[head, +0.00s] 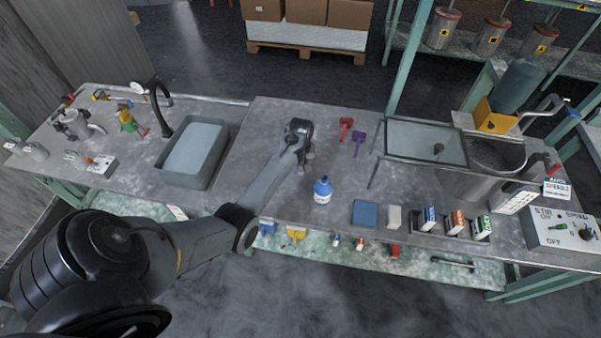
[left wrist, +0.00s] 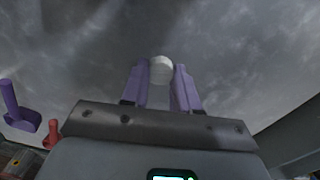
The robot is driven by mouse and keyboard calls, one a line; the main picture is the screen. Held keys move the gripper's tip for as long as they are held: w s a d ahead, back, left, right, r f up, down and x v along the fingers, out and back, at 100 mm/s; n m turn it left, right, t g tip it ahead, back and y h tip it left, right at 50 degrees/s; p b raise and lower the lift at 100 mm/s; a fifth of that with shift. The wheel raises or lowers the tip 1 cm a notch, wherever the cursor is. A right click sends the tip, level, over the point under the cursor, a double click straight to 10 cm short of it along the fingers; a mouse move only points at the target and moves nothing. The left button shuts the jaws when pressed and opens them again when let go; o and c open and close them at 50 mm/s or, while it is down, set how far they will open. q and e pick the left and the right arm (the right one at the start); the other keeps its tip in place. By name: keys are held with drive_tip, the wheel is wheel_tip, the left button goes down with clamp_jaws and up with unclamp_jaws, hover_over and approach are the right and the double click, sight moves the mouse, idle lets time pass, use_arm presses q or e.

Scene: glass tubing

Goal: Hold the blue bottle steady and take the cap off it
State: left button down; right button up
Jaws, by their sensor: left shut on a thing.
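The blue bottle (head: 322,191) stands upright on the grey bench near its front edge, with a pale label band; its top is too small to make out clearly. My left gripper (head: 308,163) is behind the bottle and a little to its left, apart from it. In the left wrist view the two purple-looking fingers (left wrist: 161,85) are shut on a small white round thing, which looks like the cap (left wrist: 161,69). The bottle does not show in that view. My right gripper is not in view, and nothing is seen holding the bottle.
A sink (head: 191,153) is at the left. A blue block (head: 365,213) and several small boxes line the front edge right of the bottle. A tray (head: 425,142) stands behind them.

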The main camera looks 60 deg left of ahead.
sight(301, 170)
use_arm(q)
drive_tip(key=shift+f+b, duration=0.4)
drive_tip(key=shift+f, duration=1.05)
drive_tip(key=shift+f, duration=0.1)
drive_tip(key=c, duration=0.8)
unclamp_jaws()
drive_tip(key=shift+c, duration=0.2)
